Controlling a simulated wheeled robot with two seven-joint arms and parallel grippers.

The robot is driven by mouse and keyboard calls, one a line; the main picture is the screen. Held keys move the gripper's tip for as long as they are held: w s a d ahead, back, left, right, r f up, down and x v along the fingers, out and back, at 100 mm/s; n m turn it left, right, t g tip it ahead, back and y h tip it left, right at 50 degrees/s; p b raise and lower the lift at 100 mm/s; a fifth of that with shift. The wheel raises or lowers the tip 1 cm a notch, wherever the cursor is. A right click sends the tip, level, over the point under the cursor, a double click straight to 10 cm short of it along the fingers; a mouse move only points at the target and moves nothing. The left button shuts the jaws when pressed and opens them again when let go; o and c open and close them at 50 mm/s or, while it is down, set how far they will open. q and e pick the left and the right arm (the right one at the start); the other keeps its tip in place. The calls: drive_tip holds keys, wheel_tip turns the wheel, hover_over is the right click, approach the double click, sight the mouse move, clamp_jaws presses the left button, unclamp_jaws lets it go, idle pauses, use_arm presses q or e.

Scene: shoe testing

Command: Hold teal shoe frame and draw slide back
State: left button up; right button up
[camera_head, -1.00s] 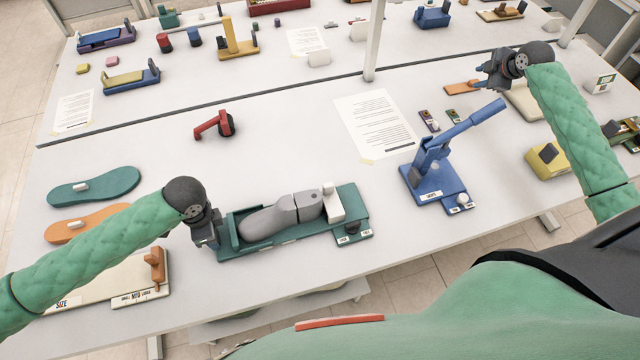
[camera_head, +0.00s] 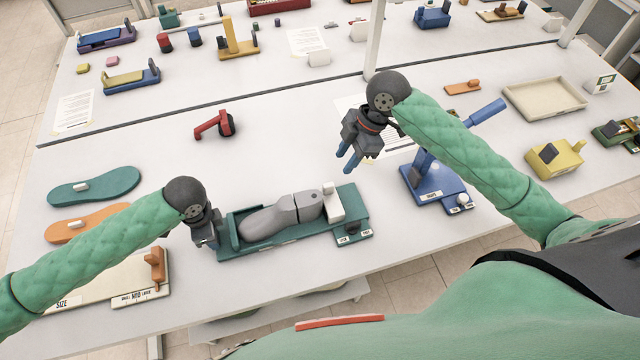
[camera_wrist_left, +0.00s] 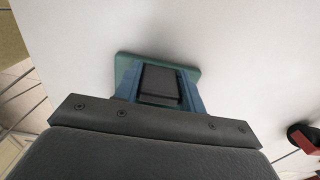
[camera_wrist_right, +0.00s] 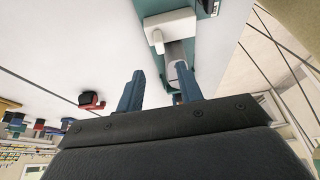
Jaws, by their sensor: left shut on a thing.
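The teal shoe frame (camera_head: 285,241) lies on the table in front of me with a grey shoe form (camera_head: 275,217) in it. A white slide block (camera_head: 334,207) with a small knob stands at its right end. My left gripper (camera_head: 207,245) is shut on the frame's left end; the left wrist view shows the blue fingers (camera_wrist_left: 160,88) around a dark block on the teal plate (camera_wrist_left: 190,72). My right gripper (camera_head: 348,160) is open and empty, in the air above and behind the slide. The right wrist view shows its two fingers (camera_wrist_right: 160,88) apart, with the white slide (camera_wrist_right: 168,30) beyond them.
A blue lever press (camera_head: 435,185) stands to the right of the frame, partly behind my right arm. A red clamp-like tool (camera_head: 215,125) lies behind the frame. Teal (camera_head: 110,185) and orange (camera_head: 75,224) soles lie at left.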

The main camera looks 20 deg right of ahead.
sight(329, 184)
drive_tip(key=x, duration=1.1)
drive_tip(key=shift+a+f, duration=0.15)
drive_tip(key=shift+f, duration=0.2)
clamp_jaws()
